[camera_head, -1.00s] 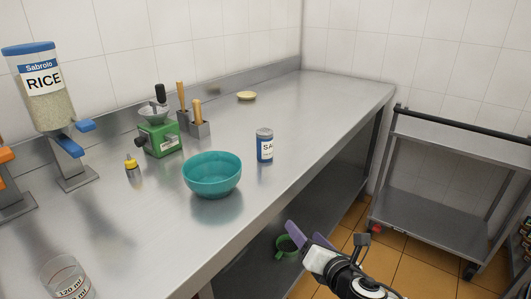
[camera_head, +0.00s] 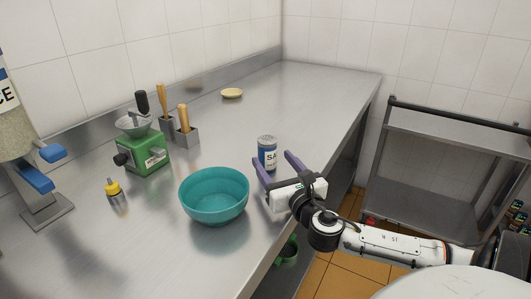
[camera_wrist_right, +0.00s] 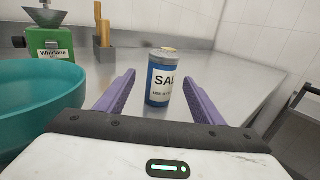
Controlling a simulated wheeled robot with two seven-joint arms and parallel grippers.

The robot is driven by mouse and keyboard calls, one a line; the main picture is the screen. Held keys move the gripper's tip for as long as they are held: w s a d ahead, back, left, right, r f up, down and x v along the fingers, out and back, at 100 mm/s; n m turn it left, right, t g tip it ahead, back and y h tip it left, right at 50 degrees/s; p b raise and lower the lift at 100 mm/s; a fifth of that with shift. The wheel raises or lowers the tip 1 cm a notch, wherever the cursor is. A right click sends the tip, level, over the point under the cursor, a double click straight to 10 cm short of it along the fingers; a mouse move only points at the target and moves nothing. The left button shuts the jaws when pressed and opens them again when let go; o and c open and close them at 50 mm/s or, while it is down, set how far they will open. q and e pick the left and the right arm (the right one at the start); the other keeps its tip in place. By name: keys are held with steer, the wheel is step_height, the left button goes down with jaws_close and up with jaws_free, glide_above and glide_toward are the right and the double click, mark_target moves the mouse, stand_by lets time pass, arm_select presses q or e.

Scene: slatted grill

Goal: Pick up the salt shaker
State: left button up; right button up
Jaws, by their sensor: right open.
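The salt shaker (camera_head: 267,150) is a blue and white cylinder with a label starting "SA", standing upright on the steel counter. My right gripper (camera_head: 274,161) is open at the shaker, its purple fingers pointing toward it. In the right wrist view, the salt shaker (camera_wrist_right: 161,78) stands just ahead, framed between the two spread fingers of the right gripper (camera_wrist_right: 158,88). I cannot tell how far the fingertips reach along its sides. Nothing is held. My left gripper is out of view.
A teal bowl (camera_head: 214,195) stands left of the gripper, close to it. A yellow item (camera_head: 232,93) lies at the back. The counter (camera_head: 320,90) behind the shaker is clear.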

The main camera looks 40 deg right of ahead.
mark_target(271, 157)
steer(key=shift+f+x, duration=0.15)
steer(key=shift+x, duration=1.35)
steer(key=shift+f+x, duration=0.2)
steer(key=shift+x, duration=1.35)
steer(key=shift+d, duration=0.15)
steer(key=shift+c, duration=0.5)
steer(key=c, duration=1.1)
